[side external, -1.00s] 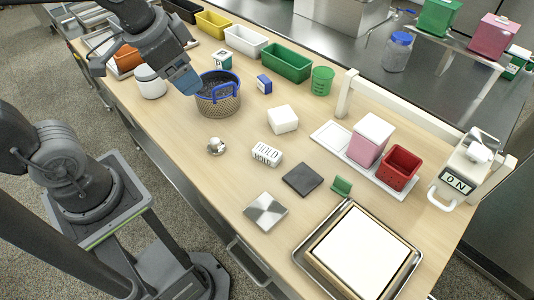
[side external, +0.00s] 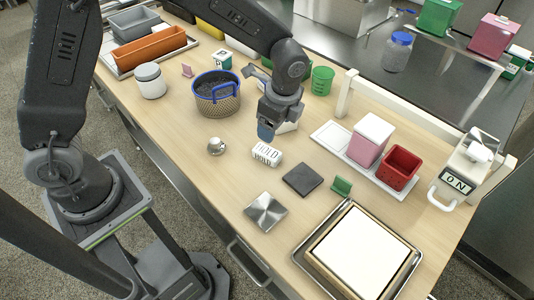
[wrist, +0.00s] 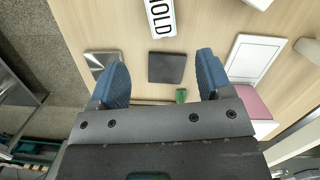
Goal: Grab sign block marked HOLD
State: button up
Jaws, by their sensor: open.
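The white sign block marked HOLD (side external: 267,154) lies on the wooden table, left of the dark square plate. It also shows at the top of the wrist view (wrist: 161,17), cut off by the frame edge, beyond my fingertips. My gripper (side external: 267,131) is above the table, just behind the block in the side view. In the wrist view my gripper (wrist: 160,75) has its two blue fingers wide apart with nothing between them but the view of the table below.
A dark square plate (side external: 303,180), a steel plate (side external: 266,212) and a small metal knob piece (side external: 215,146) lie near the block. A white block is partly hidden behind my gripper. A blue-rimmed basket (side external: 217,101) stands at left; a tray with a pink box (side external: 366,147) stands right.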

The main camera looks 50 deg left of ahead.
send_over(267, 151)
jog(key=d, duration=0.1)
jog(key=f, duration=0.6)
jog(key=shift+d+f, duration=0.2)
jog(key=shift+f, duration=0.15)
jog(key=shift+a+f, duration=0.25)
jog(key=shift+f, duration=0.65)
jog(key=shift+a+f, duration=0.2)
jog(key=shift+f, duration=0.65)
jog(key=shift+a+f, duration=0.25)
jog(key=shift+f, duration=0.65)
jog(key=c, duration=1)
jog(key=shift+r, duration=0.1)
